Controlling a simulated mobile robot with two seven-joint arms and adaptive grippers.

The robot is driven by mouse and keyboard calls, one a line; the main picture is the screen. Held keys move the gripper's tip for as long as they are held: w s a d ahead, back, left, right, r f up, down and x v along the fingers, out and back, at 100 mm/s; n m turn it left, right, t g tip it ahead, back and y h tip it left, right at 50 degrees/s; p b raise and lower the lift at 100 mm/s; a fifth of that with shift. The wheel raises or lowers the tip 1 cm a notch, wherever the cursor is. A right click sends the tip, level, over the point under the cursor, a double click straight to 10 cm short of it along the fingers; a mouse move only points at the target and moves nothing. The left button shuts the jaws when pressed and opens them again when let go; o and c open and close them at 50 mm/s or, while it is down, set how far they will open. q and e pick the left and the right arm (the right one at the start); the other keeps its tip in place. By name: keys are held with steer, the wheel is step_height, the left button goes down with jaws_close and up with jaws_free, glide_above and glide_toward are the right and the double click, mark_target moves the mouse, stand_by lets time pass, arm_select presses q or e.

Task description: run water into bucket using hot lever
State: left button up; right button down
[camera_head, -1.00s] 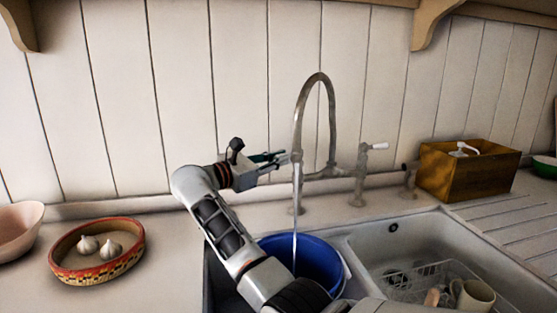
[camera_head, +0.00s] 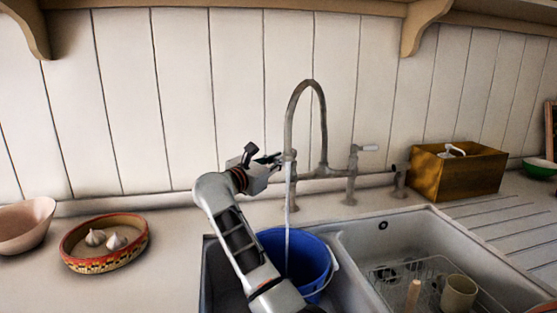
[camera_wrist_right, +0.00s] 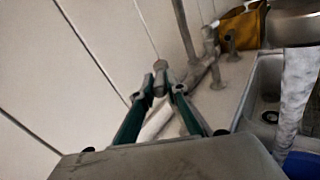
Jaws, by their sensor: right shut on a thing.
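The tall curved tap (camera_head: 290,110) stands behind the sink. A stream of water (camera_head: 288,215) falls from its spout into the blue bucket (camera_head: 318,262) in the left basin. In the right wrist view the stream (camera_wrist_right: 296,95) runs from the spout (camera_wrist_right: 293,28) at the right edge, with a bit of the bucket (camera_wrist_right: 308,166) below. My right gripper (camera_head: 275,159) is at the tap's left side. In the wrist view its green fingers (camera_wrist_right: 161,84) are shut on the hot lever, which they mostly hide. The white-handled other lever (camera_head: 366,148) stands to the right. My left gripper is not in view.
A wooden box (camera_head: 455,172) stands at the right on the counter. The right basin holds a wire rack (camera_head: 400,272) with a mug (camera_head: 459,292). A patterned dish (camera_head: 85,262) with garlic and a pink bowl (camera_head: 28,226) are at the left. The counter between dish and sink is clear.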

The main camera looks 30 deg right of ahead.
steer(key=shift+r, duration=0.2)
steer(key=c, duration=2)
jaws_free()
steer(key=shift+w, duration=0.1)
steer(key=shift+o, duration=0.2)
steer(key=shift+w+f, duration=0.1)
step_height(320, 180, up, 10)
